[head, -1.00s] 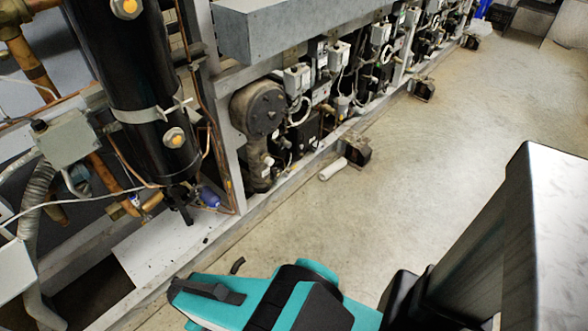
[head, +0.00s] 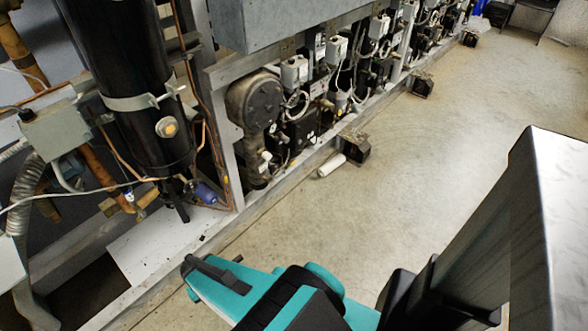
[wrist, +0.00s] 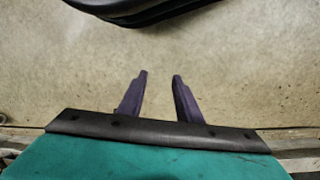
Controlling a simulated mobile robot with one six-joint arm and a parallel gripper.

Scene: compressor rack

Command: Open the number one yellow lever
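I cannot make out a yellow lever or a number one in either view. My gripper (wrist: 160,76) shows in the wrist view with its two dark purple fingers apart and nothing between them. Bare concrete floor lies behind the fingers. In the head view my teal arm is low in the picture, in front of the rack, and the fingers cannot be made out there.
The compressor rack (head: 228,160) runs from lower left to upper right. A tall black cylinder (head: 140,70) with an orange-centred round fitting (head: 167,127) stands at left. A white tube (head: 331,165) lies beside a rack foot (head: 356,148). The concrete floor (head: 440,150) at right is clear.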

